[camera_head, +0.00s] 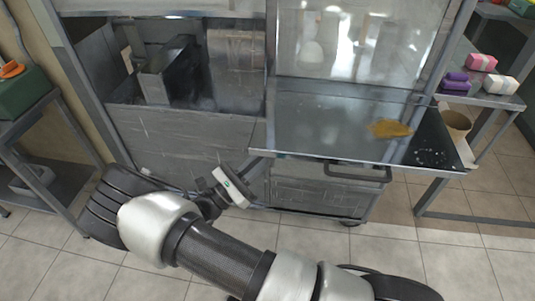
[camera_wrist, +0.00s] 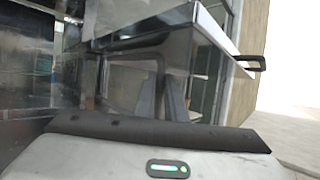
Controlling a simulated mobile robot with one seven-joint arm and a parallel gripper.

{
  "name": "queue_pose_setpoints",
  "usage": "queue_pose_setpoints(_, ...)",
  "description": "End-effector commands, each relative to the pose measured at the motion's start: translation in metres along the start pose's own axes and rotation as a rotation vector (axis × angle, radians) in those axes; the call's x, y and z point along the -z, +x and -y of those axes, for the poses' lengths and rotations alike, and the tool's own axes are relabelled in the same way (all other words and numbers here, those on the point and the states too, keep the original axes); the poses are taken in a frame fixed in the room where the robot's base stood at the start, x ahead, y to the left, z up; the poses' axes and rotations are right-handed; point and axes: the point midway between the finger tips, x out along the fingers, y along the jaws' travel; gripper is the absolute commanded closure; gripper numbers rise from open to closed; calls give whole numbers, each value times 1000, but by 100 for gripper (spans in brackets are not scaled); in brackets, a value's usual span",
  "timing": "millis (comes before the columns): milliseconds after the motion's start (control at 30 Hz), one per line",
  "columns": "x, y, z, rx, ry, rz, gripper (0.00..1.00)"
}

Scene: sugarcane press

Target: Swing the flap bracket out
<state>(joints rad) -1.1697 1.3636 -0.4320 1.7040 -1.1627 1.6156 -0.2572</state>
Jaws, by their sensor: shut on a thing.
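The flap bracket (camera_head: 257,164) is a short grey metal bar under the left end of the steel flap (camera_head: 320,125), at the front of the press. The flap lies level. My gripper (camera_head: 236,182) is low in front of the press, at the bracket, and appears shut on it.
A side table (camera_head: 490,97) with pink, purple and white blocks stands right. Green-box shelving (camera_head: 25,95) stands left.

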Motion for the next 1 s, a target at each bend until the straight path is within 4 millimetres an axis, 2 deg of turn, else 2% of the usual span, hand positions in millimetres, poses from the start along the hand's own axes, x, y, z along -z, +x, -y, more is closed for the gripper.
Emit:
queue_pose_setpoints(33, -5, 0, -14, -31, 24, -2, 100)
queue_pose_setpoints(167, -5, 0, -14, -31, 25, -3, 100)
queue_pose_setpoints(200, -5, 0, -14, -31, 25, -3, 86)
queue_pose_setpoints(300, -5, -1, -14, -31, 24, -2, 71)
queue_pose_setpoints(733, -4, -7, -12, -33, 18, 0, 71)
queue_pose_setpoints(867, -3, -25, -12, -35, 18, -2, 71)
queue_pose_setpoints(1000, -2, -57, -11, -35, 18, -3, 71)
